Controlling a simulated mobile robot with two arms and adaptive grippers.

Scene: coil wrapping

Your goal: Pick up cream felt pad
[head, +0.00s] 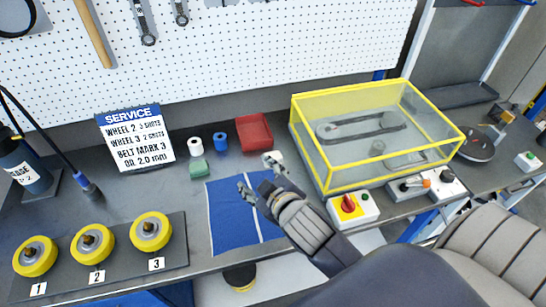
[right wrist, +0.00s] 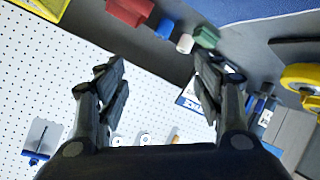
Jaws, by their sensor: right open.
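I cannot tell for sure which thing is the cream felt pad. A small whitish, rounded piece (head: 277,156) shows beside one fingertip of my right gripper, partly hidden by it. A small white cylinder (head: 195,147) stands on the bench farther left, next to a blue cylinder (head: 220,141) and behind a green block (head: 198,170). The white cylinder also shows in the right wrist view (right wrist: 185,43). My right gripper (head: 258,175) is open and empty, above the far right part of the blue mat (head: 225,215). My left gripper is not in view.
A red tray (head: 254,146) lies behind my right gripper. A yellow-framed clear guard (head: 330,177) stands to the right, with a control box (head: 365,208) in front. Yellow wheels (head: 92,244) on a dark base stand at left, below a service sign (head: 136,138).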

